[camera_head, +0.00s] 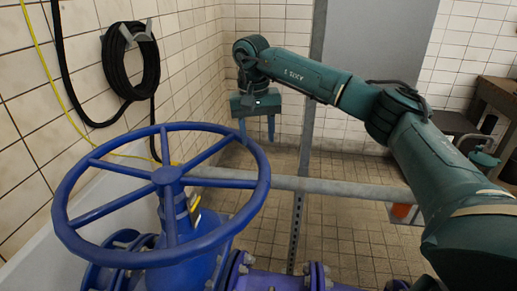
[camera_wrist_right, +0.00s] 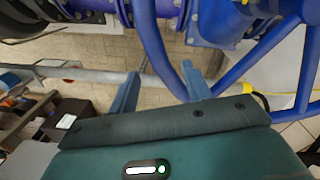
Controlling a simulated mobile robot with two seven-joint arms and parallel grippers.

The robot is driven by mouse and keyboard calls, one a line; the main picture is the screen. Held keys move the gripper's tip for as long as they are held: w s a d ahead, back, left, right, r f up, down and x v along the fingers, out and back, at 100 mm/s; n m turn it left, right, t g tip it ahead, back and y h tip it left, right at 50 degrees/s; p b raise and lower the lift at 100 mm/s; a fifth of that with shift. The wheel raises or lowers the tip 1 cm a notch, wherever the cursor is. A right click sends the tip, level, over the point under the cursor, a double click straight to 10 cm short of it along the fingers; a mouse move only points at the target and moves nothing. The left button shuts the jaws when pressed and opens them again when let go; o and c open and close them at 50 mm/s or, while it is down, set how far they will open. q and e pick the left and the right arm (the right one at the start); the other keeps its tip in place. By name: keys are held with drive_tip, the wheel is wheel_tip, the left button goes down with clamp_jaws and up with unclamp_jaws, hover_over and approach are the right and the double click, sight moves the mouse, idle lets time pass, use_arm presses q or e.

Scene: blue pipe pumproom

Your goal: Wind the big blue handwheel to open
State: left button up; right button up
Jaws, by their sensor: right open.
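The big blue handwheel (camera_head: 165,176) lies almost level on its blue valve, at the left of the head view. Its rim also shows in the right wrist view (camera_wrist_right: 152,42), where it crosses the picture between the two fingers and passes close to the right-hand finger. My right gripper (camera_head: 257,137) is open and points down by the far right part of the rim. Its fingers also show in the right wrist view (camera_wrist_right: 160,78). I cannot tell whether a finger touches the rim. My left gripper is not in view.
A coiled black hose (camera_head: 131,62) hangs on the tiled wall at the left. A grey rail (camera_head: 335,187) runs behind the wheel, with a grey post (camera_head: 299,215) below. A table (camera_head: 495,98) stands at the right. Tiled floor lies open beyond the rail.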

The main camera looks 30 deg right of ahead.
wheel_tip(320, 180, up, 8)
drive_tip(key=shift+a, duration=0.25)
drive_tip(key=shift+w, duration=0.1)
idle(0.4)
